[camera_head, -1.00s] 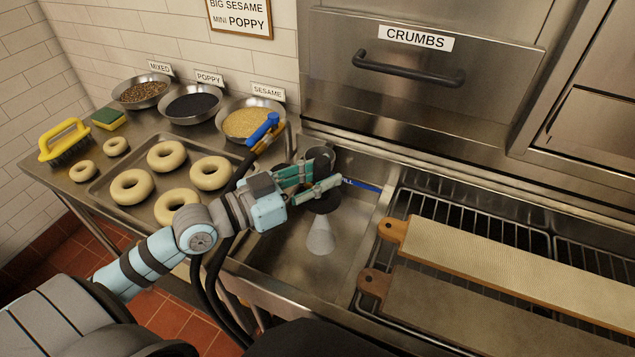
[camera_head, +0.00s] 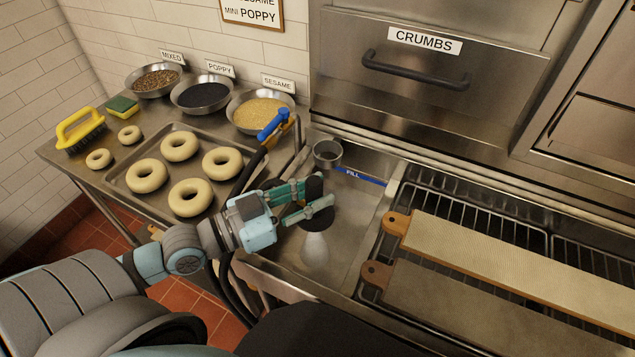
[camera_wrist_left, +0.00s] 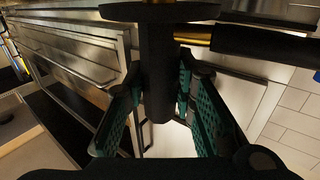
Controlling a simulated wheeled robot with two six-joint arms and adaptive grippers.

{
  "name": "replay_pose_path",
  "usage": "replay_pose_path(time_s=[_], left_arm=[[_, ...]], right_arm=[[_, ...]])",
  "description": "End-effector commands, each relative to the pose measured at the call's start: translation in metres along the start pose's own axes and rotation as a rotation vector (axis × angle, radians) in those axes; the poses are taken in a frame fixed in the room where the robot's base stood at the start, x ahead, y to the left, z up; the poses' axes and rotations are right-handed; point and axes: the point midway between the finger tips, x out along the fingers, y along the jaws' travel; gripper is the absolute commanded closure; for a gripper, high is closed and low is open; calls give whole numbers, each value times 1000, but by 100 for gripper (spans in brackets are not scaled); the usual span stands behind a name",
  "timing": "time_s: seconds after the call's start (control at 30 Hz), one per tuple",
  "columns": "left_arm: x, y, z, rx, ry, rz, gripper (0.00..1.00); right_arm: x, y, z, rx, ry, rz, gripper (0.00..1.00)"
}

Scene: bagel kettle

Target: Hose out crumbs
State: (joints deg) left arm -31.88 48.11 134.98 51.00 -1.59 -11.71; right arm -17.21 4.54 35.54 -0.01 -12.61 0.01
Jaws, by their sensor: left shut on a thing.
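My left gripper (camera_head: 307,201) has its green fingers shut on a black spray nozzle (camera_wrist_left: 156,75), held over the steel basin (camera_head: 350,215). The nozzle's dark disc shows below the fingers in the head view, and a pale, cone-shaped spray (camera_head: 315,248) comes down from it toward the basin floor. In the left wrist view the black grip stands between the fingers, with a dark hose (camera_wrist_left: 255,43) and brass fitting running right. The CRUMBS drawer (camera_head: 400,90) is closed behind the basin. I cannot make out crumbs on the basin floor. My right gripper is not in view.
A grey open cylinder (camera_head: 327,153) stands at the basin's back, near a blue FILL line (camera_head: 360,176). A blue lever (camera_head: 273,124) rises at its left. Left are a bagel tray (camera_head: 118,183) and topping bowls. Long boards (camera_head: 500,262) lie over the right rack.

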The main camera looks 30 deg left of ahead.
Motion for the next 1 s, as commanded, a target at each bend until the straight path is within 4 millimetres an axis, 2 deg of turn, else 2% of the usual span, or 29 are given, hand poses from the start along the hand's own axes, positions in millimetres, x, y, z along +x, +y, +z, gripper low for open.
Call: replay_pose_path(time_s=[0.5,1.0], left_arm=[[-24,18,-2,-1,1,1,100],[-27,20,-1,1,2,1,100]], right_arm=[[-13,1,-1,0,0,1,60],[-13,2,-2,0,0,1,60]])
